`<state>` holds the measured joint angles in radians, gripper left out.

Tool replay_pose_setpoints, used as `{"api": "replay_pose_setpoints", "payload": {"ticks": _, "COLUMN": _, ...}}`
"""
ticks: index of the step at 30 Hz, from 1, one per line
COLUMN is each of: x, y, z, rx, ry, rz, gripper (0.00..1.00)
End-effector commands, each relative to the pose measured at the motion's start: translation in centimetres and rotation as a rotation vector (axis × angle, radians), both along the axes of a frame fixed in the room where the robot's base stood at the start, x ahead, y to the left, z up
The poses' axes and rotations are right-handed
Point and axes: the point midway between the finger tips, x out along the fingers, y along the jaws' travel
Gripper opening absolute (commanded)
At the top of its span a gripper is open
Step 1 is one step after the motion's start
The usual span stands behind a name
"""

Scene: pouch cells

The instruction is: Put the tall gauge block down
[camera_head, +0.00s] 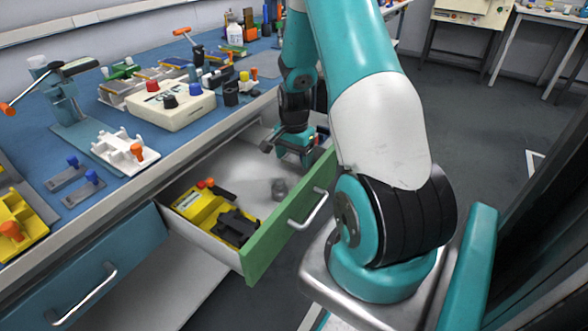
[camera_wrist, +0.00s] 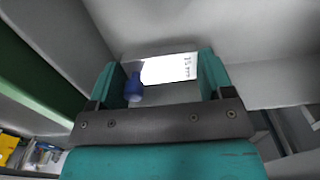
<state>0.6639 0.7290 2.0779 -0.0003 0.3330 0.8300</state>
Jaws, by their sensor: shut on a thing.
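My gripper (camera_head: 292,150) points down into the open drawer, toward its far end in the head view. In the wrist view my gripper (camera_wrist: 162,64) has its two teal fingers on either side of a grey block with a white label, the tall gauge block (camera_wrist: 170,69), and is shut on it. A blue knob (camera_wrist: 134,88) shows at the block's left, by the left finger. In the head view I cannot make out the block. Whether its underside touches the drawer floor (camera_wrist: 262,65) cannot be told.
The open drawer has a green front (camera_head: 290,225). The blue-topped bench (camera_head: 75,213) above carries two flat blue-knobbed blocks (camera_head: 68,177), a white fixture (camera_head: 120,150) and a control box (camera_head: 172,105).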

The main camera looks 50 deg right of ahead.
Motion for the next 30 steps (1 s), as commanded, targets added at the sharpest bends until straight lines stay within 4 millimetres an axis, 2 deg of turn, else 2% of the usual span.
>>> {"api": "replay_pose_setpoints", "payload": {"ticks": 9, "x": 0.0, "y": 0.1, "z": -4.1, "rx": 0.001, "ry": 0.002, "rz": 0.001, "gripper": 0.41}}
{"api": "replay_pose_setpoints", "payload": {"ticks": 20, "x": 0.0, "y": 0.1, "z": -4.5, "rx": 0.000, "ry": 0.000, "rz": 0.001, "gripper": 0.41}}
{"api": "replay_pose_setpoints", "payload": {"ticks": 21, "x": 0.0, "y": 0.1, "z": -4.4, "rx": 0.000, "ry": 0.000, "rz": 0.001, "gripper": 0.83}}
{"api": "replay_pose_setpoints", "payload": {"ticks": 23, "x": 0.0, "y": 0.1, "z": -4.4, "rx": 0.000, "ry": 0.000, "rz": 0.001, "gripper": 0.97}}
{"api": "replay_pose_setpoints", "payload": {"ticks": 24, "x": 0.0, "y": 0.1, "z": -4.4, "rx": 0.000, "ry": 0.000, "rz": 0.001, "gripper": 1.00}}
{"api": "replay_pose_setpoints", "payload": {"ticks": 30, "x": 0.0, "y": 0.1, "z": -4.4, "rx": 0.000, "ry": 0.000, "rz": 0.001, "gripper": 1.00}}
